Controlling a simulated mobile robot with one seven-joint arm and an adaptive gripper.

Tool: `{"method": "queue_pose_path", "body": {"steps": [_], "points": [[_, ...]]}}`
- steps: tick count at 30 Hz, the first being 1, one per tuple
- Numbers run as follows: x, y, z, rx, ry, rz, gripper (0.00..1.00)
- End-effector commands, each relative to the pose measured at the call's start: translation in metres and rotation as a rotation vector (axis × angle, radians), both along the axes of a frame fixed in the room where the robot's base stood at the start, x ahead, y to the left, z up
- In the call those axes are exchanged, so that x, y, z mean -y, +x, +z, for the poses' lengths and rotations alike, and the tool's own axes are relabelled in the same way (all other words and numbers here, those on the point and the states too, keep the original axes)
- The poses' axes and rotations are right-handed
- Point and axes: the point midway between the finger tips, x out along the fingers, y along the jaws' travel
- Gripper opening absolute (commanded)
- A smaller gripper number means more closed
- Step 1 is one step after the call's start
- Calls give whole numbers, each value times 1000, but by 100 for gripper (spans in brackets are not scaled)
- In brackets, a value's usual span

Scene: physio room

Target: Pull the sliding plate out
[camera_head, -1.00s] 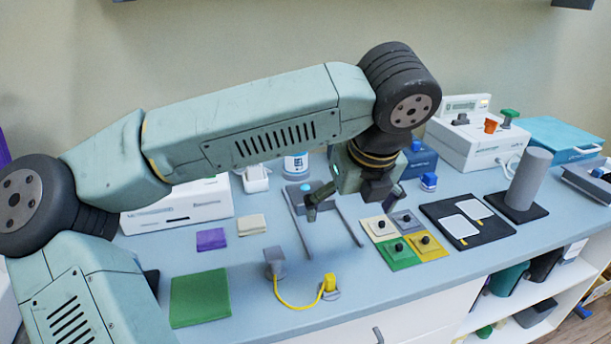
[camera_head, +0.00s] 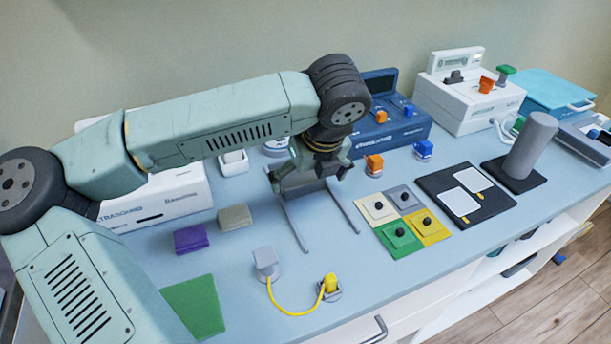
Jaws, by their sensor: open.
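The sliding plate (camera_head: 301,188) is a flat grey piece between two thin grey rails (camera_head: 292,226) on the blue-grey bench top. It sits at the far end of the rails, and my gripper covers much of it. My gripper (camera_head: 309,181) points down over the plate with its two fingers spread wide, one at each side. I see nothing held between the fingers. Any knob on the plate is hidden behind the gripper, and I cannot tell whether the fingers touch the plate.
Coloured square plates with black knobs (camera_head: 402,238) lie right of the rails. A grey plug with a yellow cable (camera_head: 285,307) lies in front. A white box (camera_head: 165,203) and a dark blue device (camera_head: 392,128) stand behind. The bench between the rails is clear.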

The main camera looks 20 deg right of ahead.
Motion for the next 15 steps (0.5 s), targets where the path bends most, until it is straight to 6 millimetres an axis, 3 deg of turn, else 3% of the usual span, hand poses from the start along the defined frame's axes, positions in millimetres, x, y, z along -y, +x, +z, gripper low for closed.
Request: {"method": "queue_pose_path", "body": {"steps": [6,15], "points": [[0,8,-19,0,0,1,97],[0,10,-22,0,1,0,97]]}}
